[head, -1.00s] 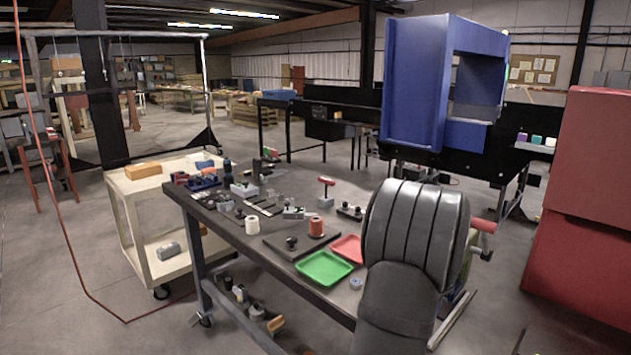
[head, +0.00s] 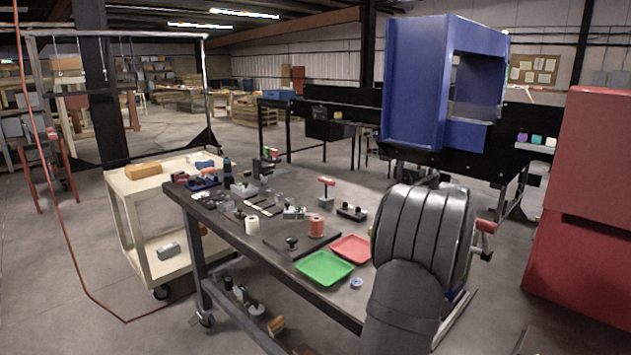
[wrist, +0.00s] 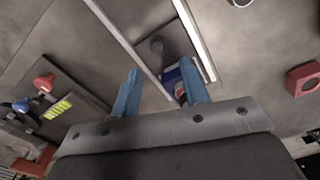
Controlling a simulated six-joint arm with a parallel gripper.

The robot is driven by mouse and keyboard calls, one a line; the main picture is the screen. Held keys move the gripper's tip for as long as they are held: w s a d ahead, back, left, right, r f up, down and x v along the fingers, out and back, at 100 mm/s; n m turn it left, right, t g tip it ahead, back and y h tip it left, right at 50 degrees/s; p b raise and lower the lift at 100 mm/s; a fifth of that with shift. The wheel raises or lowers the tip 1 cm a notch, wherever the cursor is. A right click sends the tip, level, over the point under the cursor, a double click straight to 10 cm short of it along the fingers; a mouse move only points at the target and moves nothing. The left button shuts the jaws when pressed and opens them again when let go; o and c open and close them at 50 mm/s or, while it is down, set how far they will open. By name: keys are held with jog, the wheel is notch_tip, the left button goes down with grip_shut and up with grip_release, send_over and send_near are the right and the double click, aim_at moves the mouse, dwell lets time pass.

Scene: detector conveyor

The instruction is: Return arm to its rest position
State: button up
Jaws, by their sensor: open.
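My gripper (wrist: 160,66) shows in the wrist view with two blue fingers spread well apart, open, with nothing clasped between them. A small blue and red object (wrist: 172,84) lies beyond the right finger, partly hidden by it. In the head view my arm's large grey links stand at the lower right, over the right end of the workbench (head: 262,254). My gripper cannot be made out there.
The bench holds a green tray (head: 324,268), a red tray (head: 351,249), an orange spool (head: 316,228) and several small parts. A blue machine housing (head: 415,90) stands behind. A red cabinet (head: 585,190) is at right, a cream cart (head: 133,220) at left.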

jog(key=shift+r, duration=0.9)
notch_tip(320, 180, down, 7)
jog(key=shift+f, duration=0.2)
jog(key=s+a, duration=0.6)
jog(key=shift+s+a, duration=0.3)
notch_tip(320, 180, up, 17)
jog(key=s+a+f+n+h, duration=0.4)
jog(key=f+n+h, duration=0.4)
jog(key=n, duration=0.4)
jog(key=s+a+f+n+h, duration=0.4)
jog(key=f+n+h, duration=0.4)
jog(key=n, duration=0.4)
jog(key=shift+s+a+f+g, duration=0.2)
jog(key=shift+a+f+g, duration=0.2)
jog(key=shift+a+f, duration=0.2)
